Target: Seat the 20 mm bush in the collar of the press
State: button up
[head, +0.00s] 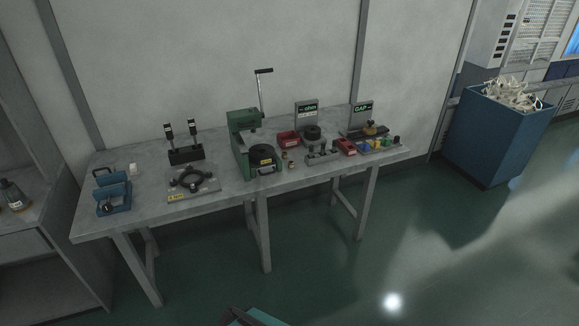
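The green press (238,125) stands near the middle of the grey table, with its long lever (262,92) pointing up. A dark round part with a yellow label (265,161) sits at its front; I cannot tell whether this is the collar. A few small brass-coloured pieces (290,160) stand just right of the press. They are too small to tell which, if any, is the 20 mm bush. My gripper is not in view.
On the grey table (118,219), left to right, are blue fixtures (114,197), a black two-handled rack (186,155) and a plate with a dark ring (207,186). Red bins (288,138), gauges and small blocks crowd the right. A blue bin (495,140) stands beyond open floor.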

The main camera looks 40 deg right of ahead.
aim_at(245, 158)
jog(key=z, duration=0.05)
jog(key=i, duration=0.9)
jog(key=u, duration=0.05)
